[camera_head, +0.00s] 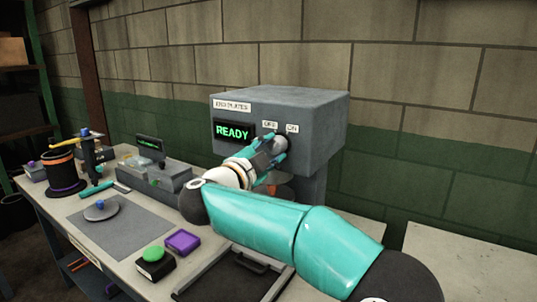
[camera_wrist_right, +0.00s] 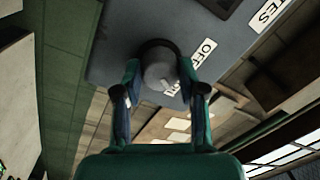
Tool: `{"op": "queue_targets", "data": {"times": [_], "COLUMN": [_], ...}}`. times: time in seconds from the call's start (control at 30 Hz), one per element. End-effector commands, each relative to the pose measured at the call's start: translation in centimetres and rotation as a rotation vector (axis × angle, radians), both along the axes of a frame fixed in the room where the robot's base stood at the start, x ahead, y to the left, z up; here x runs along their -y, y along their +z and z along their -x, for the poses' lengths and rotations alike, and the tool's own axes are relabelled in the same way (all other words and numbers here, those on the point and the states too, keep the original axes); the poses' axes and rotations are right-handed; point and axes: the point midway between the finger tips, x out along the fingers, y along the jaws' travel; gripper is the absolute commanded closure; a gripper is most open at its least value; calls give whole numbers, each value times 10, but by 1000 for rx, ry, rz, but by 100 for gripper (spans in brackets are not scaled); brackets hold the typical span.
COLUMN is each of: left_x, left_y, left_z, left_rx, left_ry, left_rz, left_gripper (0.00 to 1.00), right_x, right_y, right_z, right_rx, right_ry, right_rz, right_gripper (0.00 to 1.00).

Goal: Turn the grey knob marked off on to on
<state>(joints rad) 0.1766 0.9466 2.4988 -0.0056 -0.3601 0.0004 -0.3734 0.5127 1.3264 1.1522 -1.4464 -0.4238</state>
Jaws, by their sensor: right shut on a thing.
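The grey knob (camera_head: 281,143) sits on the front of a grey machine box (camera_head: 320,112), below the OFF label (camera_head: 269,124) and the ON label (camera_head: 292,128). My right gripper (camera_head: 272,152) reaches it from the front and partly covers it. In the right wrist view the round knob (camera_wrist_right: 160,66) is between the two fingers of my right gripper (camera_wrist_right: 159,74), one on each side, and they are shut on it. The OFF label (camera_wrist_right: 204,53) is readable there; the other label is partly hidden. I cannot tell where the knob points. My left gripper is not in view.
A green READY display (camera_head: 234,131) is left of the knob. A brick wall stands behind.

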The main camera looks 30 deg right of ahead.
Motion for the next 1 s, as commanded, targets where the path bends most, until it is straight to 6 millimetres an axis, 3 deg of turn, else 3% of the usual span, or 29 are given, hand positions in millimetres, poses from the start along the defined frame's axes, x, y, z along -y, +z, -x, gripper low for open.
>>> {"op": "queue_targets", "data": {"times": [0.3, 0.33, 0.47, 0.83, 1.0], "left_x": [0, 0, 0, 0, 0], "left_y": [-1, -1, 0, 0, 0], "left_z": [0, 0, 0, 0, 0], "left_rx": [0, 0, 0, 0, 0], "left_ry": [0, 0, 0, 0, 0], "left_rz": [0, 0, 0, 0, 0], "left_gripper": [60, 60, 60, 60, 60], "right_x": [3, 3, 3, -2, -16], "right_y": [-3, -3, -2, -1, -2], "right_z": [2, 2, 1, 1, 10], "right_rx": [-1, -1, -1, -1, 0], "right_ry": [-13, -13, -9, -3, 0], "right_rz": [-8, -8, -6, -3, -2], "right_gripper": [94, 56, 35, 34, 34]}}
